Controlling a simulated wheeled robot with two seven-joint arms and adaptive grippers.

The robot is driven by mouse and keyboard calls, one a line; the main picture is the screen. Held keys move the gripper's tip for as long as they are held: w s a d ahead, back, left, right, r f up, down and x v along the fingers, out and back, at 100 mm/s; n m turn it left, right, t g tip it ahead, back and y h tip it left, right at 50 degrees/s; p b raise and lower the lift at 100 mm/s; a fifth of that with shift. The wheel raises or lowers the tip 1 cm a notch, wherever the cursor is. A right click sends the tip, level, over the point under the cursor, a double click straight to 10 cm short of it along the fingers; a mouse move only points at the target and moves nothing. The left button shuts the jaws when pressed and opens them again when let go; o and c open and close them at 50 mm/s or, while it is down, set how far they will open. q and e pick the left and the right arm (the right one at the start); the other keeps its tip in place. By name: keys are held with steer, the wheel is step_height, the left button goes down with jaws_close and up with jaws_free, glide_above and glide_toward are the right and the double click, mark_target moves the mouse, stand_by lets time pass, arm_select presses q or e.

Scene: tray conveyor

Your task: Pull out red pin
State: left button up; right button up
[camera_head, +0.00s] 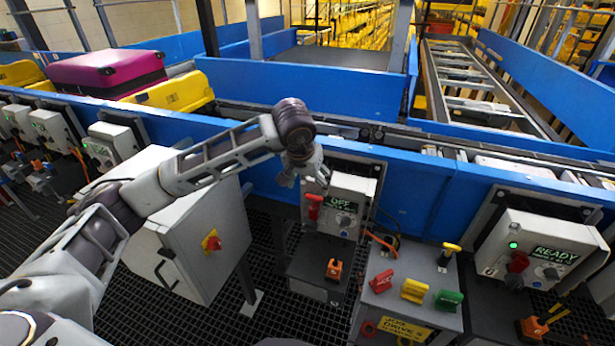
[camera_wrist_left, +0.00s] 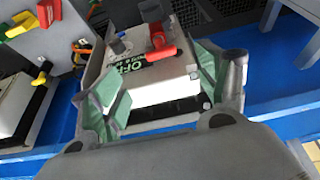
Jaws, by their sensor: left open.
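A grey-white control box (camera_head: 350,190) with a green OFF display hangs on the blue conveyor side. A red handle or pin (camera_head: 314,205) sticks out of its left side; in the left wrist view it shows as a red bar (camera_wrist_left: 161,52) beside the OFF text. My left gripper (camera_head: 303,178) is open and empty, close above the box's upper left corner. In the left wrist view its green-padded fingers (camera_wrist_left: 165,88) stand either side of the box's near edge, with the red bar beyond them. Another red handle (camera_head: 381,281) sits on a grey pedestal. My right gripper is not in view.
The pedestal (camera_head: 403,318) also carries yellow (camera_head: 414,290) and green (camera_head: 448,299) handles. A READY box (camera_head: 540,250) is at the right. A grey cabinet (camera_head: 190,235) stands under my left arm. A magenta suitcase (camera_head: 105,72) rides on the conveyor behind.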

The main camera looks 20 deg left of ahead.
mark_target(313, 197)
arm_select(q)
steer(key=x, duration=0.9)
steer(key=shift+p, duration=0.3)
steer(key=shift+x, duration=0.85)
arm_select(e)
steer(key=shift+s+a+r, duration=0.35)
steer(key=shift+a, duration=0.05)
arm_select(q)
steer(key=c, duration=1.1)
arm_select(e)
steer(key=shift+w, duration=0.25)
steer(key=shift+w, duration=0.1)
arm_select(q)
steer(key=shift+r, duration=0.35)
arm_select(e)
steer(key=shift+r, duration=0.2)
arm_select(q)
steer(key=shift+r+p, duration=0.5)
steer(key=shift+r, duration=0.1)
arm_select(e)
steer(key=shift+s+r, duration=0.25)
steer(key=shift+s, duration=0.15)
arm_select(q)
steer(key=shift+r, duration=0.4)
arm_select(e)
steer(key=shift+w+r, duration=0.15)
